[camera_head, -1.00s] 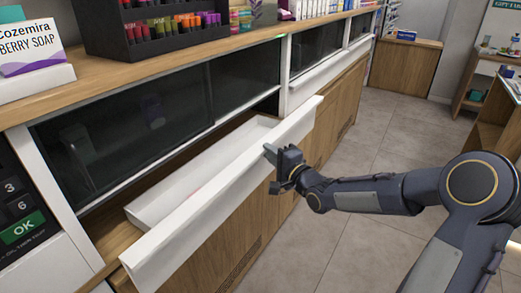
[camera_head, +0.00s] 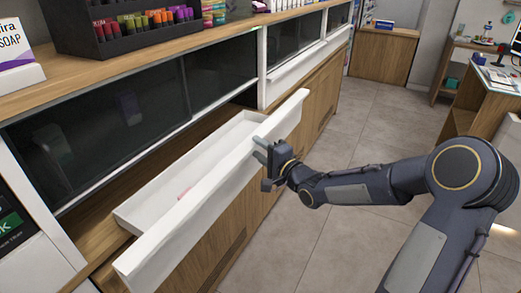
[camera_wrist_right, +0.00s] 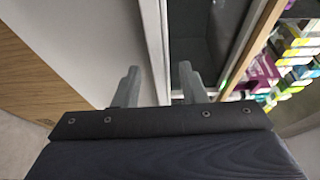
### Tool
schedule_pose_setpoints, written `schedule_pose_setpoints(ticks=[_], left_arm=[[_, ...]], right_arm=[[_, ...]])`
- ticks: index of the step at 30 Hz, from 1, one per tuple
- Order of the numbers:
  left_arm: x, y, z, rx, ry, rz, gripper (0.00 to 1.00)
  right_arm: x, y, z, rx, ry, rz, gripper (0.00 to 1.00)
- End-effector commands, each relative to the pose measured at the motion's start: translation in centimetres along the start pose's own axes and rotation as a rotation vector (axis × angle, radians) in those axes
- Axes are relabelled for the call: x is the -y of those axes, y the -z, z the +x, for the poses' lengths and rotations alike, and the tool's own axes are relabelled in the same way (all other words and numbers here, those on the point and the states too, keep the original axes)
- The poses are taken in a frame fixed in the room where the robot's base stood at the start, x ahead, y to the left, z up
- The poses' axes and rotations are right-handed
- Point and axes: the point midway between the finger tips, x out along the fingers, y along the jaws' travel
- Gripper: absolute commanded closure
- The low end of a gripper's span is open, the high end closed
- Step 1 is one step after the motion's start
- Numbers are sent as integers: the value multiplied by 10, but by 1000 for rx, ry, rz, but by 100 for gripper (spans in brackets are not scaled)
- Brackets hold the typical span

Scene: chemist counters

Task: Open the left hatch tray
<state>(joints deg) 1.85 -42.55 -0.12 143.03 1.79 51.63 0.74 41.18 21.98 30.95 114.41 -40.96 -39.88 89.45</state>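The left hatch tray (camera_head: 165,204) is a long white drawer under the dark sliding glass at the left of the counter, in the head view. It is pulled out and its inside shows, with a small pinkish patch. Its front panel (camera_head: 215,186) runs diagonally. My right gripper (camera_head: 262,152) is at the outer side of this panel, towards its far end. In the right wrist view its two fingers (camera_wrist_right: 158,86) stand apart, with the white panel edge between them. A gap shows by the right finger. My left gripper is not in view.
A second white tray front (camera_head: 305,63) further along is nearly flush with the counter. A black display of coloured tubes (camera_head: 130,22) and a soap box (camera_head: 15,55) stand on the wooden counter top. The tiled floor (camera_head: 325,230) at the right is open.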

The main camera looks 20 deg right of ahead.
Motion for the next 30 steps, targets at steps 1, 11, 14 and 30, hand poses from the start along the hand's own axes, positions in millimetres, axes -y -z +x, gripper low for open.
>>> schedule_pose_setpoints(ticks=[1,11,14,30], left_arm=[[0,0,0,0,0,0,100],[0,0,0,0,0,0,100],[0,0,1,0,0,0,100],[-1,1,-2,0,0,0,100]], right_arm=[[0,0,0,0,0,0,62],[1,1,-14,-3,0,-2,62],[0,1,-31,-4,-2,-3,62],[0,0,-78,0,1,1,62]])
